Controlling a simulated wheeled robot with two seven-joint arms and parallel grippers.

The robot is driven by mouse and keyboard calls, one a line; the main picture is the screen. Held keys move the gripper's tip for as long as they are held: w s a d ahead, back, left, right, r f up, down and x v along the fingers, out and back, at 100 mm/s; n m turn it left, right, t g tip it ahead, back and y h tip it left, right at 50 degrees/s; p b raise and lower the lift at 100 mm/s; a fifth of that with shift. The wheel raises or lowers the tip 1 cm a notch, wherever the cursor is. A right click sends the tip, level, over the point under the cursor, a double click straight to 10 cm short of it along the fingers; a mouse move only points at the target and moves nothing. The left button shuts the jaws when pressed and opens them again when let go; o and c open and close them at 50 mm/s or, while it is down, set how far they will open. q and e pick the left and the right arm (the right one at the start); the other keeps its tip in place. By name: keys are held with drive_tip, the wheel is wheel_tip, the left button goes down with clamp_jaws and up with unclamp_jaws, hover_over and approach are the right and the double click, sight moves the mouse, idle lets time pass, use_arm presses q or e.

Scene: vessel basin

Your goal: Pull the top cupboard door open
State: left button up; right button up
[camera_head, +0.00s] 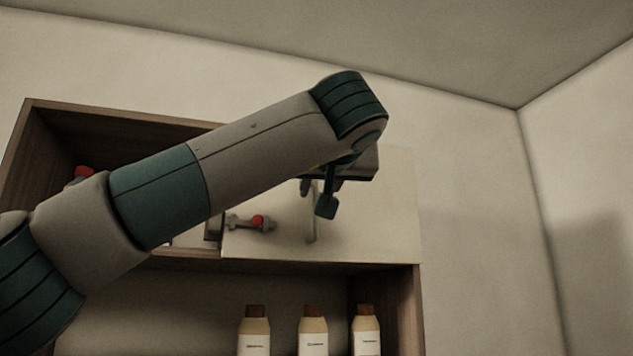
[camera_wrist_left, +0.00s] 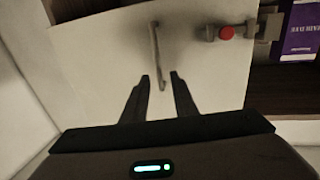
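The top cupboard door (camera_head: 385,220) is a pale flat panel over the right part of the upper cupboard. It looks shut. Its thin upright bar handle (camera_head: 311,228) is partly behind my left gripper (camera_head: 317,196). In the left wrist view the door (camera_wrist_left: 95,60) fills much of the picture, with the handle (camera_wrist_left: 154,45) near its middle. There my left gripper (camera_wrist_left: 160,85) is open, and the handle's near end shows between its two fingers. I cannot tell whether they touch it. My right gripper is not in view.
A latch with a red knob (camera_head: 258,221) sits at the door's left edge; it also shows in the left wrist view (camera_wrist_left: 226,32). A purple box (camera_wrist_left: 299,30) is beyond that edge. Bottles (camera_head: 313,335) stand on the shelf below. The wall at right (camera_head: 480,200) is bare.

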use_arm(q)
drive_tip(key=shift+w+a+p, duration=0.1)
drive_tip(key=shift+w+p, duration=0.2)
drive_tip(key=shift+w, duration=0.9)
clamp_jaws()
idle(0.6)
